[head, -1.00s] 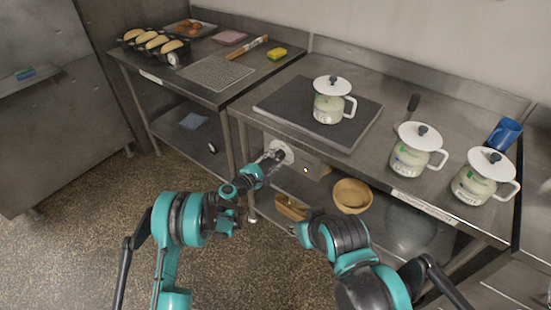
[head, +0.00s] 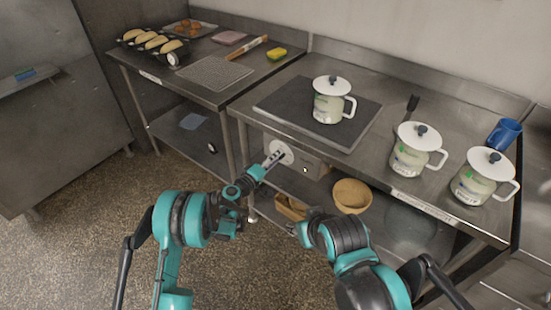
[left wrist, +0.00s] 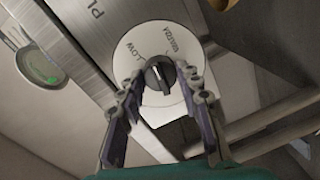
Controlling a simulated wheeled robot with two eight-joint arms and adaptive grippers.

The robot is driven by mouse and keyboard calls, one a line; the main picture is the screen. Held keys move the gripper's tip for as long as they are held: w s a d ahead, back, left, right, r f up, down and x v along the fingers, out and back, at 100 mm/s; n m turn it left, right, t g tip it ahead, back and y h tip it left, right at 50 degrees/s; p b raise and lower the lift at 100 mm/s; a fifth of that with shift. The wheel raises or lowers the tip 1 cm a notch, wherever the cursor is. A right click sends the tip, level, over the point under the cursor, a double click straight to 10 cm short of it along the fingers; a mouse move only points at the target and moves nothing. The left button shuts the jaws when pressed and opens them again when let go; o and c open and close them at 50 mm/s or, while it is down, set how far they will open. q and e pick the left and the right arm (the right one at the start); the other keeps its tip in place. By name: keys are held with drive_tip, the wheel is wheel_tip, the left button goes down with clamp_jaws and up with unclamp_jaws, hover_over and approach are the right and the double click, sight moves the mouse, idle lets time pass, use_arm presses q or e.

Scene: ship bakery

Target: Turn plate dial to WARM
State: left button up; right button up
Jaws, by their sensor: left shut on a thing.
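The plate dial's white disc (head: 287,150) is on the front panel under the hot plate (head: 300,115). In the left wrist view, its dark knob (left wrist: 159,74) sits at the centre of the disc (left wrist: 130,50). My left gripper (head: 275,158) is at the dial, shut on the knob, with a finger on each side in the left wrist view (left wrist: 160,80). My right gripper (head: 298,228) is low in front of the shelf; its fingers are unclear.
A white-lidded jar (head: 328,107) stands on the hot plate. Two similar jars (head: 408,160) (head: 472,188) and a blue mug (head: 503,134) stand at right. A wooden bowl (head: 352,195) is on the lower shelf. Floor is clear at left.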

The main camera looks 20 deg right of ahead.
use_arm(q)
drive_tip(key=shift+s+f+m+t, duration=0.1)
drive_tip(key=shift+m+t, duration=0.3)
drive_tip(key=shift+m, duration=3.6)
drive_tip(key=o, duration=1.2)
drive_tip(key=shift+c, duration=0.2)
drive_tip(key=v, duration=0.7)
drive_tip(key=shift+s, duration=0.25)
